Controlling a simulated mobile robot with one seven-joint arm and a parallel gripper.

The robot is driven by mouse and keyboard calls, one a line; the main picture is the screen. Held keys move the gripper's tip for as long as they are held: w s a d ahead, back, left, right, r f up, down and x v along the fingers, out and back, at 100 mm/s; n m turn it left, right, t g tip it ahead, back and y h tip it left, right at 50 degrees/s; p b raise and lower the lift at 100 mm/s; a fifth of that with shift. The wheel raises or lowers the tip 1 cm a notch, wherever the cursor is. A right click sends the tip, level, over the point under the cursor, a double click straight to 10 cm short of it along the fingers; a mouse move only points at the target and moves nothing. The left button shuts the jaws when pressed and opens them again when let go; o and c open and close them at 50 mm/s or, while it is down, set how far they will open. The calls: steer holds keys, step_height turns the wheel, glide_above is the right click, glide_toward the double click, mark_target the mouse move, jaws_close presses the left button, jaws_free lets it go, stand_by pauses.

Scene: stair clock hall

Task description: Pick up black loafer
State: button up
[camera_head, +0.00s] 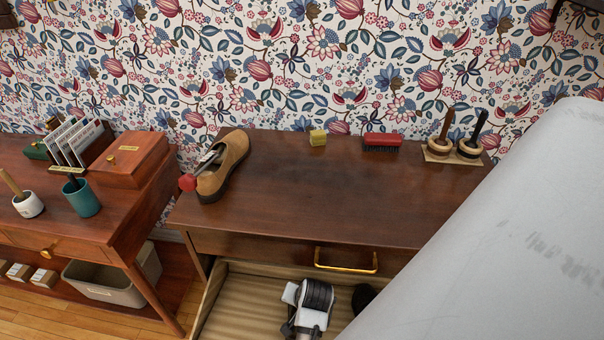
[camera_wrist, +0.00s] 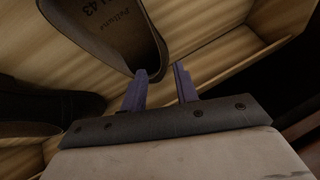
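A dark loafer (camera_wrist: 100,28) fills the upper left of the wrist view, its brown insole showing printed letters and "43". A second dark shoe part (camera_wrist: 45,118) shows at the left edge. Both are in the open drawer. In the head view a black shape (camera_head: 364,296), probably a loafer, shows in the drawer, partly hidden by my arm. My gripper (camera_wrist: 161,72) is open, its two purple fingers apart, close to the loafer's rounded end. The left fingertip overlaps its rim in view; I cannot tell whether they touch. In the head view the fingertips are hidden.
The drawer (camera_head: 245,296) is pulled out below the dresser top (camera_head: 310,200). On top are a brown shoe (camera_head: 228,165), a yellow block (camera_head: 317,138), a red brush (camera_head: 382,141) and two round-based brushes. My arm covers the right side.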

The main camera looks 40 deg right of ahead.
steer(key=shift+p+x, duration=0.65)
steer(key=shift+x, duration=2.4)
steer(key=shift+s, duration=0.1)
jaws_close()
